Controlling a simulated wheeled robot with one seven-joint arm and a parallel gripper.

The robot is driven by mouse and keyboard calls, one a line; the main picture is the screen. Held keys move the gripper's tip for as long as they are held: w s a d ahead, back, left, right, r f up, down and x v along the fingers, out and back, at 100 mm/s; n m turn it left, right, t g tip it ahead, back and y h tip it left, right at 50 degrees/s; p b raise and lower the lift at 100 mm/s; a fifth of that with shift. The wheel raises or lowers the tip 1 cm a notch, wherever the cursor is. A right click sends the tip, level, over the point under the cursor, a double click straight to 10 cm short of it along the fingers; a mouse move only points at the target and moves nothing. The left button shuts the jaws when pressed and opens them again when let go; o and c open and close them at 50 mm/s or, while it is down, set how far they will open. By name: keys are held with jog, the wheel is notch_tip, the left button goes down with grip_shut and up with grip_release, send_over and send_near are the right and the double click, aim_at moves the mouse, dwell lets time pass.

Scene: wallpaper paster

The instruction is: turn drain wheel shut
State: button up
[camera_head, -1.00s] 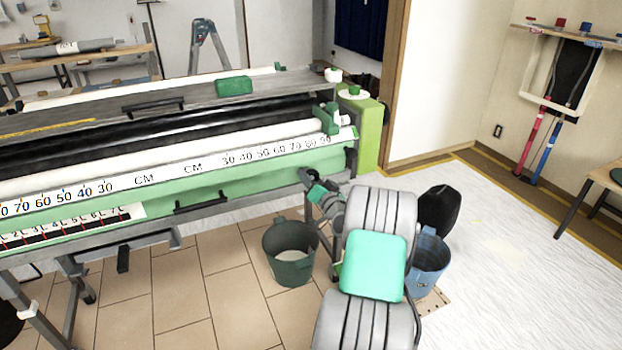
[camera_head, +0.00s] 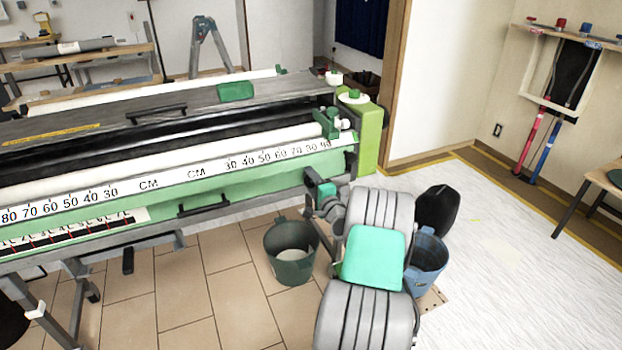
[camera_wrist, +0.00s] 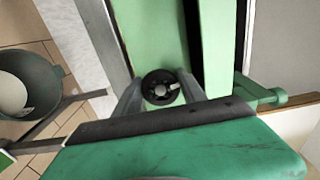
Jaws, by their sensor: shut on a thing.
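The drain wheel is a small black round wheel (camera_wrist: 160,87) with a pale hub, on the machine's end, in the middle of the wrist view. My gripper (camera_wrist: 160,92) has one finger on each side of the wheel and is shut on it. In the head view my gripper (camera_head: 309,180) is at the lower right end of the green wallpaper paster (camera_head: 250,183).
A dark green bucket (camera_head: 290,266) stands on the tiles below the machine's end, and also shows in the wrist view (camera_wrist: 42,92). A blue bucket (camera_head: 428,262) and a black rounded object (camera_head: 437,212) are right of my arm. White floor sheeting (camera_head: 500,240) is mostly clear.

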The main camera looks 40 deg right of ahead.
jog(key=shift+m+p, duration=0.4)
jog(key=shift+m, duration=0.7)
jog(key=o, duration=1.4)
jog(key=shift+c, duration=0.2)
jog(key=v, duration=0.8)
jog(key=shift+w+r, duration=0.1)
